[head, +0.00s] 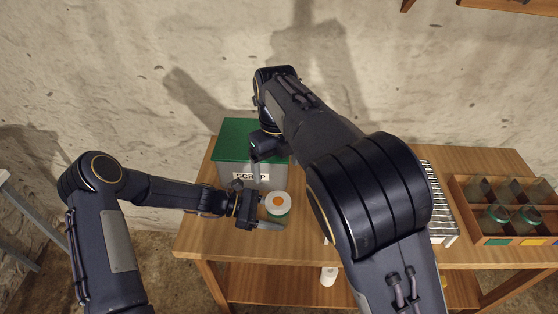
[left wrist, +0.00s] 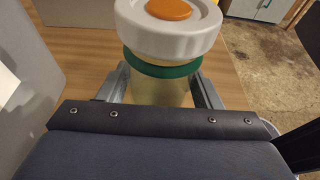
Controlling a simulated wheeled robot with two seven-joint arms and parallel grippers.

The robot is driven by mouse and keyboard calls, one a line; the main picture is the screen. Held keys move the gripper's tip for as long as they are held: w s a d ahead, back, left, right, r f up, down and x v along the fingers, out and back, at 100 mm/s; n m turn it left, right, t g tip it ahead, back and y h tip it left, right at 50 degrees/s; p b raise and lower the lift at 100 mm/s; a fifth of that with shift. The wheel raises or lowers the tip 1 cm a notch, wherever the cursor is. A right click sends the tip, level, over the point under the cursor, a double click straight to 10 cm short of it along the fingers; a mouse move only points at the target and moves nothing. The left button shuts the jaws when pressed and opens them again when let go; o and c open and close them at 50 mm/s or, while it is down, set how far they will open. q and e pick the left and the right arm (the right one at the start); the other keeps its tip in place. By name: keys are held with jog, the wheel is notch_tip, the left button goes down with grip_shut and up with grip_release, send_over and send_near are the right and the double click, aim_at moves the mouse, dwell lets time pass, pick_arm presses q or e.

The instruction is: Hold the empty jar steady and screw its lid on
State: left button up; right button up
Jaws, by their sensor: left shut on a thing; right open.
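A clear jar with a green band (left wrist: 165,70) stands on the wooden table near its front left. A white lid with an orange centre (head: 278,202) sits on top of it, and the lid also shows in the left wrist view (left wrist: 190,36). I cannot tell whether the lid is threaded on. My left gripper (head: 266,212) is shut on the jar's body, one finger on each side, below the lid. My right gripper (head: 267,152) is open and empty, above and behind the jar, in front of the green-topped box. Its fingers are partly hard to make out.
A grey box with a green top (head: 236,140), labelled SCRAP, stands right behind the jar. A metal rack (head: 441,205) is partly hidden by my right arm. A wooden crate (head: 466,207) at the right holds green-banded jars (head: 495,214). A white item (head: 328,276) is on the lower shelf.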

pick_arm(q)
jog(key=o, duration=1)
jog(key=shift+a, duration=0.1)
